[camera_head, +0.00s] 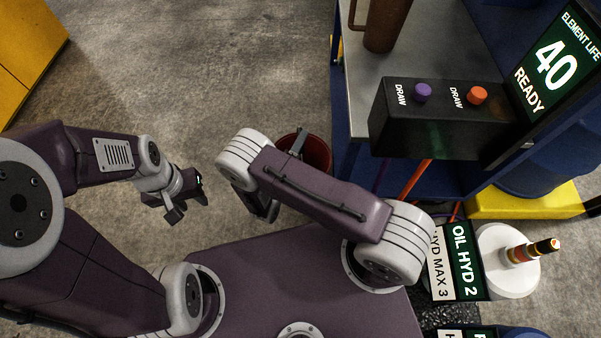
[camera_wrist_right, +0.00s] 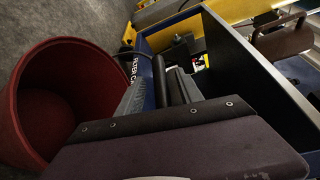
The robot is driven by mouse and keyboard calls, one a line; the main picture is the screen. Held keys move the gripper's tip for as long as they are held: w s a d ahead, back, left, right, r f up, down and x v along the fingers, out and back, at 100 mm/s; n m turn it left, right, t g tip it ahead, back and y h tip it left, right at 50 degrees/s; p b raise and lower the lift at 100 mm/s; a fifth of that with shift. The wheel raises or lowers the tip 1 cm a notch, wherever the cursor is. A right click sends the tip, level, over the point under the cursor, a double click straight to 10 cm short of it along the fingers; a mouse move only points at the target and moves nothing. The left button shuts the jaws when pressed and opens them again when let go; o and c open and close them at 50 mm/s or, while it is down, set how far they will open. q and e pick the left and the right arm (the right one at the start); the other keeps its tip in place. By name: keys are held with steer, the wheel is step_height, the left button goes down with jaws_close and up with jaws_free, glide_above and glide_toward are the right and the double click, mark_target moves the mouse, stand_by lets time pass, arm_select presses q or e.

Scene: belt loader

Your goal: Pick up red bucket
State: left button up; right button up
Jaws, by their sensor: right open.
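The red bucket (camera_head: 318,154) stands low beside the table's left side in the head view, partly hidden behind my right arm. It fills the left of the right wrist view (camera_wrist_right: 62,85), with its open mouth and inner wall showing. My right gripper (camera_wrist_right: 162,85) is open and its fingers are to the right of the bucket in that view. I see no part of the bucket between them. In the head view my right arm hides most of this gripper. My left gripper (camera_head: 188,203) hangs over bare floor, left of the bucket, with nothing visible in it.
A grey-topped table (camera_head: 425,50) stands right of the bucket, bearing a brown jug (camera_head: 388,25) and a black box (camera_head: 435,118) with two DRAW buttons. A white drum (camera_head: 507,270) and yellow platform (camera_head: 525,203) are at the right.

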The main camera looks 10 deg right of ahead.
steer(key=shift+w+d, duration=0.15)
steer(key=shift+w, duration=0.1)
jaws_close()
stand_by(1.3)
